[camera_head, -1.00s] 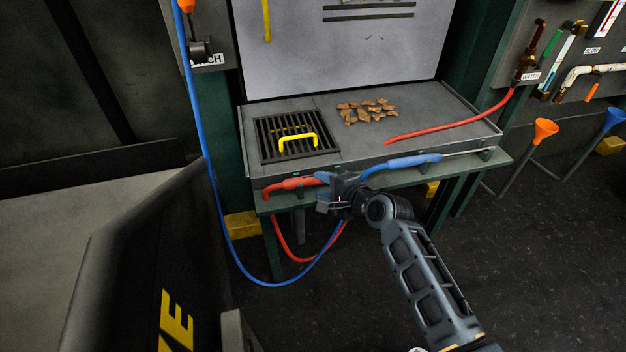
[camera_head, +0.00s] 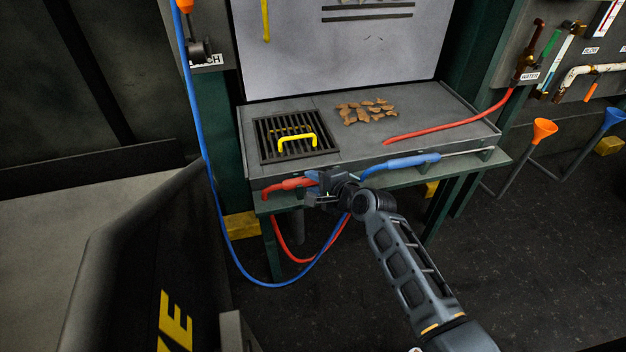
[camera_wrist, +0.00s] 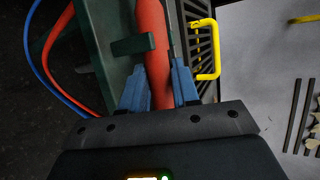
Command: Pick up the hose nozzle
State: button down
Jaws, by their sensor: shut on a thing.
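The red hose nozzle (camera_head: 290,184) lies along the left part of the green front ledge of the steel table, level with it. My gripper (camera_head: 316,189) is at its right part and hides some of it. In the wrist view the nozzle (camera_wrist: 152,45) runs between the two blue-grey fingers of my gripper (camera_wrist: 158,80), which are shut on it. A dark green bracket (camera_wrist: 133,45) stands against the nozzle just beyond the fingertips. I cannot tell whether the nozzle is lifted off its brackets.
A blue wand (camera_head: 400,164) lies on the same ledge to the right. A grate (camera_head: 275,148) with a yellow handle (camera_head: 298,138) and brown chunks (camera_head: 366,113) are on the tabletop (camera_head: 440,120). Blue and red hoses hang in loops below the ledge. The floor in front is free.

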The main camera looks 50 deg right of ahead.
jog(key=shift+r, duration=0.15)
notch_tip(320, 180, up, 4)
jog(key=shift+r+p, duration=0.15)
jog(key=shift+p, duration=0.3)
jog(key=shift+s+d+r+b, duration=0.25)
jog(key=shift+s+d+r, duration=0.65)
jog(key=shift+d+r, duration=1.4)
jog(key=shift+s+d+r+b, duration=0.25)
jog(key=shift+s+d+r, duration=0.7)
jog(key=shift+d, duration=2.4)
jog(key=w+d+r, duration=0.2)
jog(key=w+d, duration=0.3)
jog(key=w, duration=0.3)
jog(key=shift+w+d, duration=0.15)
jog(key=shift+d, duration=0.1)
jog(key=shift+r, duration=0.1)
jog(key=w+r+m+t+y+b, duration=0.1)
jog(key=w+r+m+t+b, duration=0.1)
jog(key=w, duration=0.4)
jog(key=w+r+m+t+y+b, duration=0.1)
jog(key=w+r+m+t+b, duration=0.1)
jog(key=w+m+b, duration=0.3)
jog(key=shift+w+d+r+m+t, duration=0.35)
jog(key=shift+w+t, duration=0.1)
jog(key=shift+t, duration=0.35)
